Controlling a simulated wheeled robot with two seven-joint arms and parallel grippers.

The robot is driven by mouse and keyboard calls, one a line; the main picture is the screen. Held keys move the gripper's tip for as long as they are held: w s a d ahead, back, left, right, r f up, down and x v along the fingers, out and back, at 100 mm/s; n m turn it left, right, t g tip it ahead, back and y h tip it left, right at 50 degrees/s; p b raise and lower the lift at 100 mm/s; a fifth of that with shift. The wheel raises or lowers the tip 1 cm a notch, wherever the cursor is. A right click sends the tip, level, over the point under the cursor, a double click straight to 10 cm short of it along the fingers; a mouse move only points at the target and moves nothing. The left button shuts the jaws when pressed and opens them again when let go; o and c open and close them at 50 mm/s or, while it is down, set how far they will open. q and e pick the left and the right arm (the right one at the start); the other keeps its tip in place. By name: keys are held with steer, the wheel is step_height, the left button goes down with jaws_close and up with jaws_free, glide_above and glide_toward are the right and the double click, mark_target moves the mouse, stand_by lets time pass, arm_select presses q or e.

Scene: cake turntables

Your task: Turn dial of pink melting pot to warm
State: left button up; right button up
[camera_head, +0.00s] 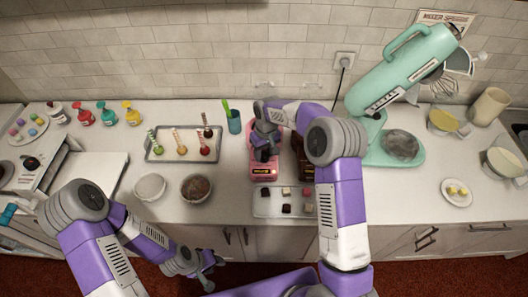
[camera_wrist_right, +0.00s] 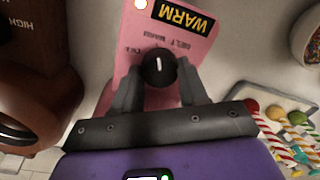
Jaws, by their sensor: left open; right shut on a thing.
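The pink melting pot (camera_head: 264,171) stands at the middle of the counter, partly hidden under my right gripper (camera_head: 265,150). In the right wrist view its pink front panel (camera_wrist_right: 185,42) carries a black "WARM" plate (camera_wrist_right: 183,15) with yellow letters, upside down, and small printed words. The black dial (camera_wrist_right: 158,67) has a white mark lying nearly upright in the picture, towards the printed words. The fingers of my right gripper (camera_wrist_right: 160,88) are shut on the dial, one on each side. My left gripper (camera_head: 209,270) is open and empty, low in front of the counter.
A brown pot (camera_head: 301,160) stands just right of the pink one. A tray of chocolates (camera_head: 268,207) lies in front, and a tray of cake pops (camera_head: 183,155) to the left. A mint mixer (camera_head: 402,75) stands at the right. Two bowls sit left of the pots.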

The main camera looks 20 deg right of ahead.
mark_target(265, 154)
steer(key=o, duration=1.1)
steer(key=shift+c, duration=0.2)
steer(key=r, duration=0.7)
steer(key=shift+w+d+r, duration=0.1)
steer(key=shift+d+r, duration=0.1)
steer(key=shift+r, duration=0.15)
